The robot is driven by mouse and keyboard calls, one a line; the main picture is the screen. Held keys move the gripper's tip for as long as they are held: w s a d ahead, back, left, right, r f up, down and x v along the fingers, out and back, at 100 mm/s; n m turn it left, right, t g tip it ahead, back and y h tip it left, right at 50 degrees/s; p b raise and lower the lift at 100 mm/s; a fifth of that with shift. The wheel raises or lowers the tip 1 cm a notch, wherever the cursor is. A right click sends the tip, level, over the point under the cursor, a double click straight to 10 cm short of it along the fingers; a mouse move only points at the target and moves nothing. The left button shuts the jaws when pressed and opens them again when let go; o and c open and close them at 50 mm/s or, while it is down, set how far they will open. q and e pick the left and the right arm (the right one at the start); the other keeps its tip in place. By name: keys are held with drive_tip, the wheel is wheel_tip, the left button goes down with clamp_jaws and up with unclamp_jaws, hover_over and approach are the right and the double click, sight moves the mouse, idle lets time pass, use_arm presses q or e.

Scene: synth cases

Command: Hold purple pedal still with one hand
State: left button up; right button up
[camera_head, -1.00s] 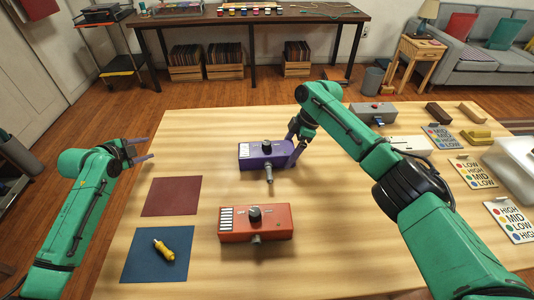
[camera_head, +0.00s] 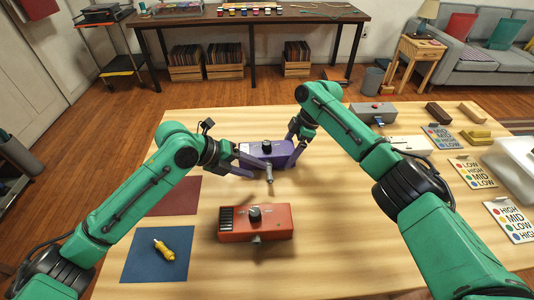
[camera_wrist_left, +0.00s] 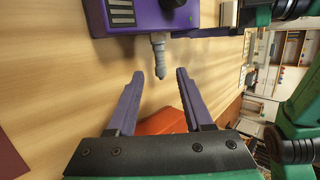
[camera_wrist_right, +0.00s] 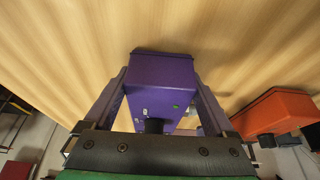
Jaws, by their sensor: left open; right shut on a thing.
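The purple pedal (camera_head: 272,152) lies on the wooden table with a black knob on top and a grey plug (camera_head: 269,174) sticking out of its near side. My right gripper (camera_head: 294,150) is shut on the pedal's right end; in the right wrist view the pedal (camera_wrist_right: 160,85) sits between both fingers. My left gripper (camera_head: 248,166) is open and empty, close to the pedal's left near side. In the left wrist view its fingers (camera_wrist_left: 162,95) point toward the plug (camera_wrist_left: 159,55), which is just beyond the tips and not between them.
An orange pedal (camera_head: 255,222) lies nearer on the table. A maroon mat (camera_head: 172,198) and a blue mat (camera_head: 140,262) with a yellow screwdriver-like tool (camera_head: 164,249) lie at left. A grey pedal (camera_head: 373,111), label cards (camera_head: 470,172) and small blocks lie at right.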

sight(268, 175)
use_arm(q)
drive_tip(key=x, duration=0.5)
drive_tip(key=shift+d+f, duration=0.1)
drive_tip(key=shift+d, duration=0.05)
clamp_jaws()
drive_tip(key=shift+s, duration=2)
